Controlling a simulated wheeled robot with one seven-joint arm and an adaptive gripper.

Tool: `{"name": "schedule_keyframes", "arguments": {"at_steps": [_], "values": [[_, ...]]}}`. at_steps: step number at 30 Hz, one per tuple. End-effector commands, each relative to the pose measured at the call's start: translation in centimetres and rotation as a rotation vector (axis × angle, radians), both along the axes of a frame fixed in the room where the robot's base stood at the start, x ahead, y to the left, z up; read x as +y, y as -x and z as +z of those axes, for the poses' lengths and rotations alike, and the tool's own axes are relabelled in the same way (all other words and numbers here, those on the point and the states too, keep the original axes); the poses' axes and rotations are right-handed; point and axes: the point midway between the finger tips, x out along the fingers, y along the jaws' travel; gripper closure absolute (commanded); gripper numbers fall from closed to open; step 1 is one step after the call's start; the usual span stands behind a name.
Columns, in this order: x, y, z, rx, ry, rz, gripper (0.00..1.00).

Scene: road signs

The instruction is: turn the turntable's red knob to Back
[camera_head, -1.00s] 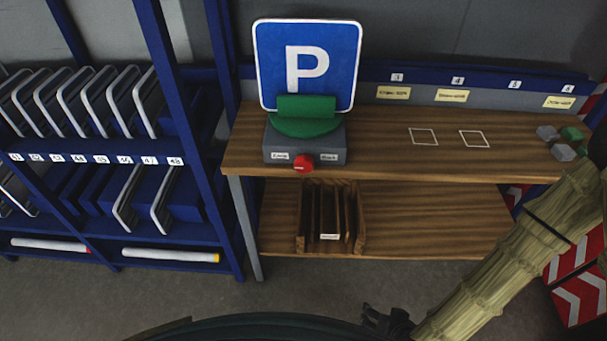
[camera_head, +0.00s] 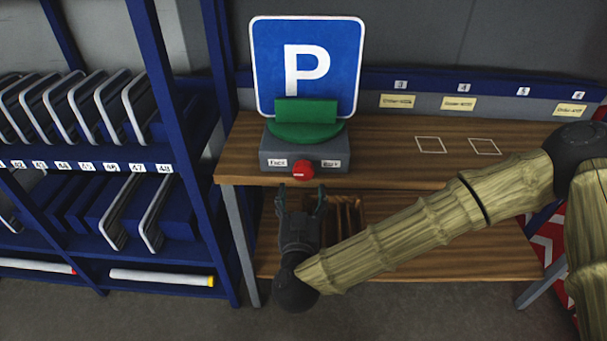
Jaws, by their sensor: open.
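The turntable is a grey box (camera_head: 275,152) with a green round holder (camera_head: 306,130) on top, standing at the left end of the wooden bench. A blue parking sign (camera_head: 307,65) with a white P stands upright in the holder, facing me. The red knob (camera_head: 302,170) is on the box's front face, between a left label (camera_head: 277,163) and a right label (camera_head: 331,164); their small print is hard to read. My gripper (camera_head: 301,197) is open and empty, pointing up the picture, just below the knob and apart from it, with a finger on either side.
The wooden bench (camera_head: 390,165) has two white outlined squares and a clear top right of the turntable. A slotted wooden rack (camera_head: 347,212) on the lower shelf is partly hidden by my arm. A blue sign rack (camera_head: 85,167) stands at the left.

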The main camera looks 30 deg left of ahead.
Motion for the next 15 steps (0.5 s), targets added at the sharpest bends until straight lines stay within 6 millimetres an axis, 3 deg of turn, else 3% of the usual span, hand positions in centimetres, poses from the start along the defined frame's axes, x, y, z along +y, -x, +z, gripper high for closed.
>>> {"name": "schedule_keyframes", "arguments": {"at_steps": [9, 15], "values": [[2.6, -4.6, 0.0, 0.001, -0.001, -0.003, 0.32], [3.9, -6.4, 0.0, 0.000, 0.000, -0.001, 0.32]]}}
